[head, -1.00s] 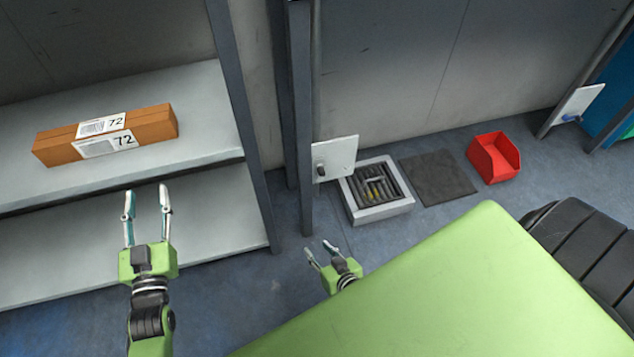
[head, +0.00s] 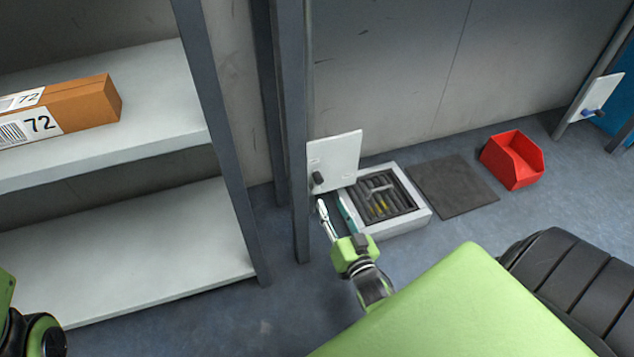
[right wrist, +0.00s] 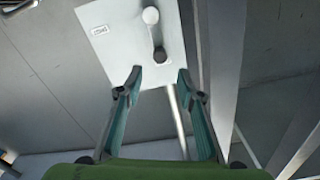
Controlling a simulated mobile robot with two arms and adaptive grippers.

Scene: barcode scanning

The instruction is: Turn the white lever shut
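A white panel (head: 342,153) stands at the post by the wall. The lever (head: 318,179) on it looks dark in the head view. In the right wrist view the lever (right wrist: 155,35) has a pale round end above and a dark round end below, on the white panel (right wrist: 112,50). My right gripper (head: 331,199) is open and empty, just below the lever. In the right wrist view its fingertips (right wrist: 160,77) are spread to either side below the dark end, with no clear contact. Of my left arm only a part shows at the lower left; its fingers are out of frame.
A grey box with a grate (head: 418,213) is on the floor beside my right gripper. A dark mat (head: 455,187) and a red bin (head: 513,160) lie further right. Shelves (head: 130,240) with a brown carton (head: 90,103) stand left. Another panel (head: 590,102) has a blue lever.

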